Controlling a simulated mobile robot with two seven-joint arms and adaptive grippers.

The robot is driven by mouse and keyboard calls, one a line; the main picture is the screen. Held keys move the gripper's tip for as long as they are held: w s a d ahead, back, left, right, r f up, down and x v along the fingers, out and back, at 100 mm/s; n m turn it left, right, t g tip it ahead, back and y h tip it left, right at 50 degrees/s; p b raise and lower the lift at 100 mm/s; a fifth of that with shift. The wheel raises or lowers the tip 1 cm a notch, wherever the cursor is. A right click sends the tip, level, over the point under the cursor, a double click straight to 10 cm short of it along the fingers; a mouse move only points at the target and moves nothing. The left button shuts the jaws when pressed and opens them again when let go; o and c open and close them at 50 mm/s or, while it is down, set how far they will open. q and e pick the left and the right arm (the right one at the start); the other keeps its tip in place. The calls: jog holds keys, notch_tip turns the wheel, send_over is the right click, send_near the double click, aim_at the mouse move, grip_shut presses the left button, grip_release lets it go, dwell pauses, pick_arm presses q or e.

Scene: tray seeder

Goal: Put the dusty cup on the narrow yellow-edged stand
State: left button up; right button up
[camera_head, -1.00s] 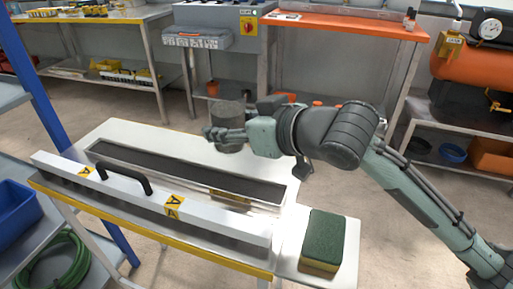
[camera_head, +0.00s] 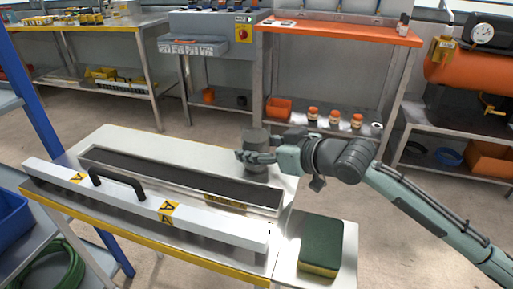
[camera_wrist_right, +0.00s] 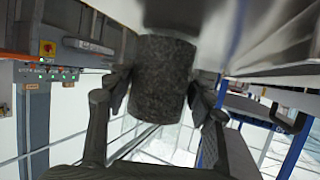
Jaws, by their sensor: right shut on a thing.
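The dusty cup is a dark grey, speckled cylinder (camera_head: 256,138); it also shows in the right wrist view (camera_wrist_right: 163,75). My right gripper (camera_head: 255,157) is shut around its side, with a finger on each side in the wrist view (camera_wrist_right: 160,105). The narrow stand has a pale top and a yellow front edge (camera_head: 140,245). The cup is upright over the back right part of this top, behind the right end of the long dark trough. I cannot tell whether its base touches the top. My left gripper is not in view.
A long dark trough (camera_head: 165,174) and a white bar (camera_head: 130,203) with a black handle (camera_head: 118,183) take up much of the stand. A green and yellow sponge (camera_head: 321,247) lies on a side surface at right. The pale strip behind the trough is clear.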

jog(key=o, duration=1.3)
jog(key=shift+r, duration=0.1)
jog(key=v, duration=1.2)
